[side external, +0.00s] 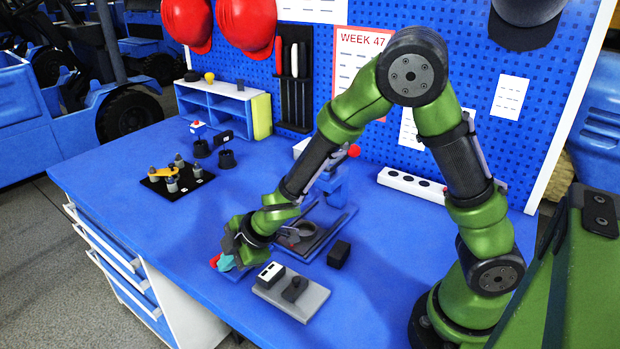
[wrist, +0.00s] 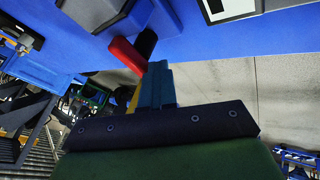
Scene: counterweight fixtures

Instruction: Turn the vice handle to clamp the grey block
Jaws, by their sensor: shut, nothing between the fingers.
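The red handle (side external: 214,260) shows at the counter's front edge, just left of my gripper (side external: 226,263). In the wrist view the red handle (wrist: 127,55) reaches out beside a short black part (wrist: 146,43). My gripper (wrist: 157,68) has teal fingers, shut with nothing between them. The fingertips are right beside the handle's end; I cannot tell whether they touch it. My wrist covers most of the vice body in the side view. A dark grey shape (wrist: 92,10) shows at the top of the wrist view; I cannot tell whether it is the grey block.
A grey base (side external: 308,302) with a black knob stands right of my gripper. A small black block (side external: 339,254) lies behind it. A blue press-like fixture (side external: 333,190) stands farther back. A black plate with pegs (side external: 160,190) lies left. The counter between is clear.

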